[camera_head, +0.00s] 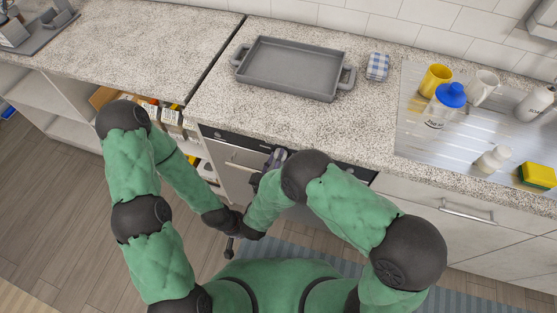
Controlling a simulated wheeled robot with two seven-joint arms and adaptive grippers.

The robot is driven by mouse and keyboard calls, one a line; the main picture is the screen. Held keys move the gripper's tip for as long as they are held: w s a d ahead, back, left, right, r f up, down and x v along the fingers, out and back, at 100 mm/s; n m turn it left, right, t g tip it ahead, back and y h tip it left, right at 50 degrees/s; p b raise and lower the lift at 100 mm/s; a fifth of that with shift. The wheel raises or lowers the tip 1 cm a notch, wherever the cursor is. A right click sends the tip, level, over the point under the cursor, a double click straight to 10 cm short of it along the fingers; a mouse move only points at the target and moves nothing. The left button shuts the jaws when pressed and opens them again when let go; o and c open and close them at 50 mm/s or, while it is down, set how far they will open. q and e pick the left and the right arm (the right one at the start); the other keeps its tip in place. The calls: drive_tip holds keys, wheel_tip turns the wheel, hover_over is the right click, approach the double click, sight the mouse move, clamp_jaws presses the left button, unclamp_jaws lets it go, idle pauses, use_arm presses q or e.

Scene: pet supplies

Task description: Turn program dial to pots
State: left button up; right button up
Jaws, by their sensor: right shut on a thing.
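The appliance front under the counter has a dark control panel (225,137) above a silver door (233,158). My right gripper (270,163) is at this panel, partly covered by my own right arm. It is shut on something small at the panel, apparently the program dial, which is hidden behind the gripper. The dial's setting and any labels cannot be read. My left gripper (230,246) hangs low in front of the appliance, near my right wrist. It is small and dark, and I cannot tell whether it is open.
Cups, bottles and a sponge (537,176) stand at the right. Open shelves with packages are at the left. A drawer handle (467,211) projects at the right.

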drive_tip(key=m, duration=0.3)
drive_tip(key=m+b, duration=0.1)
drive_tip(key=m, duration=0.2)
drive_tip(key=m+b, duration=0.1)
drive_tip(key=m, duration=0.3)
drive_tip(key=shift+s+f, duration=0.15)
drive_tip(key=shift+f, duration=0.25)
drive_tip(key=shift+m+b, duration=0.3)
drive_tip(key=o, duration=1)
drive_tip(key=shift+o, duration=0.7)
drive_tip(key=shift+a+r, duration=0.1)
drive_tip(key=shift+r, duration=0.1)
